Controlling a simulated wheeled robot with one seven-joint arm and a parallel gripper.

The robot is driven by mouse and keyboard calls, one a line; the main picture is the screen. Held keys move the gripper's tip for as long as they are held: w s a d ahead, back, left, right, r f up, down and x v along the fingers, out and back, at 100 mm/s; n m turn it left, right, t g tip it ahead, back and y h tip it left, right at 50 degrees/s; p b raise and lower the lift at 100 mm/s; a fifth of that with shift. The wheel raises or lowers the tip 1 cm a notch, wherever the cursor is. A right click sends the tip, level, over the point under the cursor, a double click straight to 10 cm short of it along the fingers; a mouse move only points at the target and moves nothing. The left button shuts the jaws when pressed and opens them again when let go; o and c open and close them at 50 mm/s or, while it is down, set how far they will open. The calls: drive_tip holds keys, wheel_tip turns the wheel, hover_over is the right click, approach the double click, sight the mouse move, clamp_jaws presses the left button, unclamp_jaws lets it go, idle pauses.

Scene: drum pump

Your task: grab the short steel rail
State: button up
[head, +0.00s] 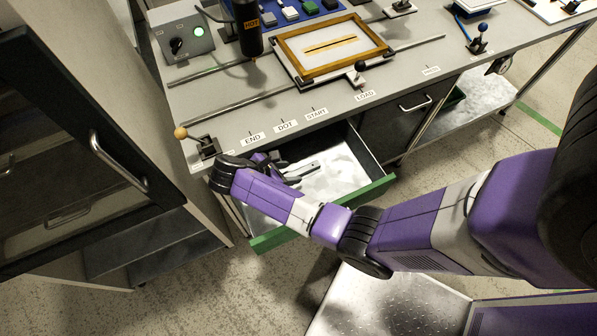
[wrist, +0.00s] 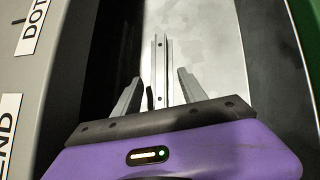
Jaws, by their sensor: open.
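The short steel rail (wrist: 161,75) lies in the open drawer (head: 352,157), which has a green front edge. In the wrist view the rail is a narrow grey channel with small holes, running away from me between the fingers. In the head view its far part (head: 303,168) shows just beyond my gripper (head: 287,177). My gripper, also seen in the wrist view (wrist: 157,88), is over the drawer with its two fingers apart, one on each side of the rail. The rail's near end is hidden behind the gripper body. I cannot tell whether the fingers touch it.
The workbench (head: 215,108) overhangs the drawer, with labels END, DOT, START and LOAD along its edge. A lever with a yellow knob (head: 181,133) stands at the bench's left corner. A dark cabinet (head: 75,140) is at the left. The drawer's right part is clear.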

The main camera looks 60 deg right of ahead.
sight(299, 172)
drive_tip(key=x, duration=0.4)
drive_tip(key=shift+s+d, duration=0.15)
drive_tip(key=shift+c, duration=0.2)
clamp_jaws()
drive_tip(key=shift+r, duration=0.1)
